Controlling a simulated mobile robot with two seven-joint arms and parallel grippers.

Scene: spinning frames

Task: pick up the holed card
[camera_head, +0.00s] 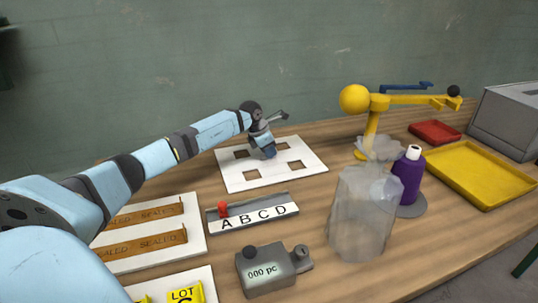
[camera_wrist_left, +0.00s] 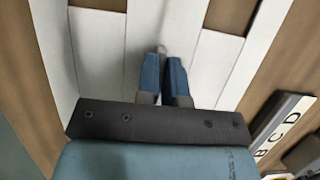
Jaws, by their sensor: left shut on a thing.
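The holed card (camera_head: 268,173) is a flat white plate with several square cut-outs, at the back middle of the wooden table. My left gripper (camera_head: 267,154) is over its middle with the fingers pointing down. In the left wrist view the card (camera_wrist_left: 215,62) fills most of the picture. There the blue fingers of the left gripper (camera_wrist_left: 163,58) are close together, shut on a narrow white part at the card's middle. The exact grip is partly hidden by the fingers. The card looks flat on or very near the table. My right gripper is not in view.
A grey rail lettered A B C D (camera_head: 255,217) lies just in front of the card. A grey counter box (camera_head: 270,270), a translucent bag (camera_head: 362,210) and a purple bottle (camera_head: 408,178) stand nearer and to the right. A yellow stand (camera_head: 370,130) is behind. A yellow tray (camera_head: 480,172) is at the right.

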